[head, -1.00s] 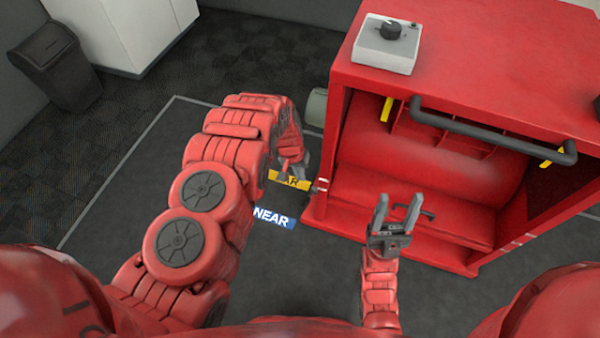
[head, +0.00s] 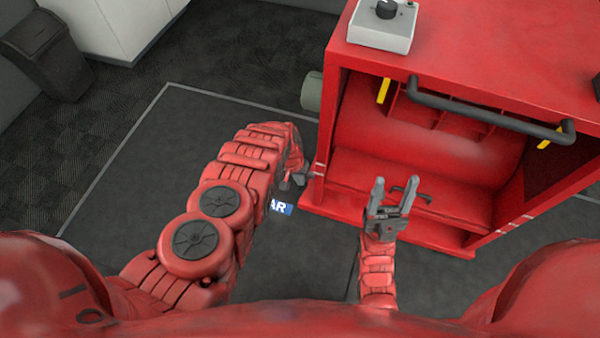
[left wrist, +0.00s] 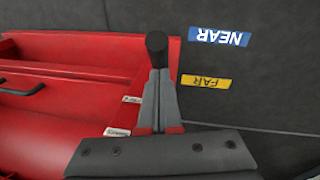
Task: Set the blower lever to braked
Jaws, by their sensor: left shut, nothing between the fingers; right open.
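In the left wrist view, a dark round-ended grip (left wrist: 157,43), apparently the lever, stands just beyond my left fingertips. Whether they touch it I cannot tell. My left gripper (left wrist: 160,75) is shut and empty beside the red machine's side. In the head view, my left gripper (head: 298,181) is at the machine's near left corner, and the lever cannot be made out there. The red machine (head: 470,65) has an open front with a small dark handle (head: 412,189) inside. My right gripper (head: 392,196) is open and empty in front of it.
A blue NEAR label (left wrist: 216,36) and a yellow FAR label (left wrist: 206,81) lie on the dark floor. A grey control box (head: 382,28) sits on the machine. A dark bar (head: 490,115) crosses its upper front. A bin (head: 45,53) stands far left.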

